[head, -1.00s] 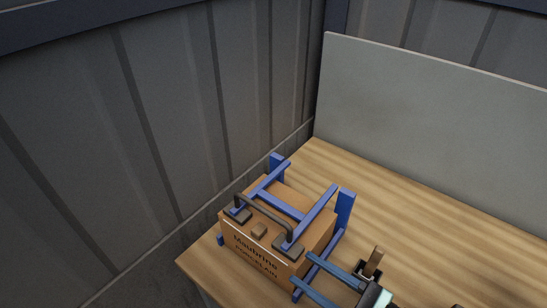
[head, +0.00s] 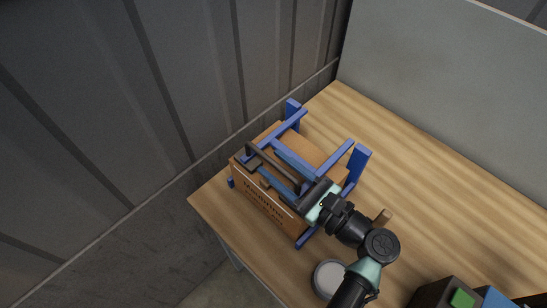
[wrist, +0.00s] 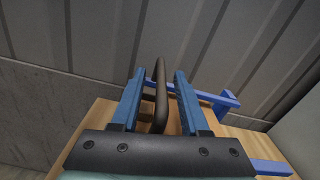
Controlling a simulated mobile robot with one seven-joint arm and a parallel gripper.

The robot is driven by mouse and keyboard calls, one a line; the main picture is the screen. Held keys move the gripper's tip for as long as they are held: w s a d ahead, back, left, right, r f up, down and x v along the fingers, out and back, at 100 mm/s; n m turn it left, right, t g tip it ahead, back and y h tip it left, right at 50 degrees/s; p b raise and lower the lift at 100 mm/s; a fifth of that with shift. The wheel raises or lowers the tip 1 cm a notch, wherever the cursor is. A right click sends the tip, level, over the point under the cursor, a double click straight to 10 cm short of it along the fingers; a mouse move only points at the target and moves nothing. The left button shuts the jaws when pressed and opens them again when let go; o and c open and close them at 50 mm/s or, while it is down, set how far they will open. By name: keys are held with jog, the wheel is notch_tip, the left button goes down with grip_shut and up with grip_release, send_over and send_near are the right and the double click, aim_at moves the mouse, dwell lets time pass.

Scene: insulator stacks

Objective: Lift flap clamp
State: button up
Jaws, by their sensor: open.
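The flap clamp is a blue two-armed frame (head: 287,124) with a dark bar handle (head: 257,153) across its near end. It lies over the top of a brown box (head: 265,207) with printed lettering. Blue posts (head: 359,163) stand at the far side of the box. My gripper (head: 268,158) is open over the box, reaching in from the lower right. In the wrist view the dark handle (wrist: 161,95) lies between my two blue fingers, with gaps on both sides. My gripper hides part of the handle's right end in the head view.
The box stands near the left corner of a wooden table (head: 430,180). A grey ribbed wall (head: 150,90) rises close behind it, and a grey panel (head: 450,75) stands at the back. A round grey object (head: 328,279) and dark equipment (head: 447,295) are at the front.

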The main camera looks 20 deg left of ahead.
jog(key=shift+w+a, duration=0.3)
jog(key=shift+a, duration=0.3)
grip_shut()
dwell(1.1)
